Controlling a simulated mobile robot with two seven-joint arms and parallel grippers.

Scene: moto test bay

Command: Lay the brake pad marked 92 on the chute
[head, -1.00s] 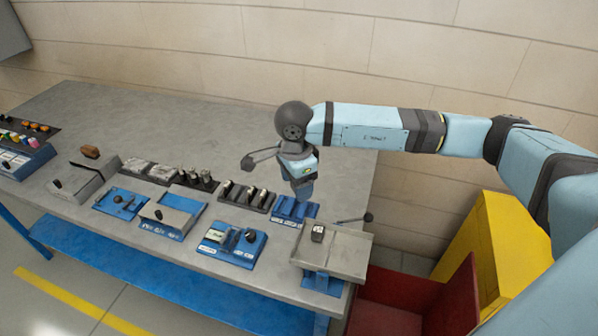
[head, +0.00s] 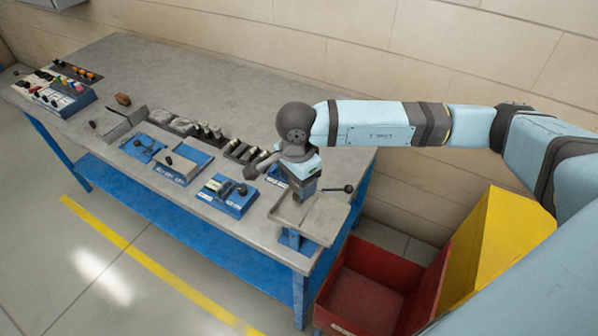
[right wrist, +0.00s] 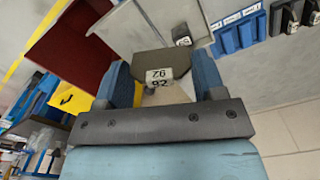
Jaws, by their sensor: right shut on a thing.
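My right gripper (head: 297,194) is over the grey tray-like chute (head: 318,224) at the right end of the bench. In the right wrist view my right gripper (right wrist: 160,64) is shut on the brake pad (right wrist: 150,58), a dark plate with a white label reading 92. I cannot tell whether the pad touches the chute. A small dark block with a pale label (right wrist: 182,36) lies just beyond the pad in the wrist view. In the head view the gripper hides the held pad. My left gripper is not in view.
A red bin (head: 365,300) and a yellow bin (head: 500,235) stand on the floor right of the bench. A lever with a dark knob (head: 340,189) sticks out by the chute. Blue fixtures (head: 228,195) and racks line the bench's front; its back (head: 200,85) is clear.

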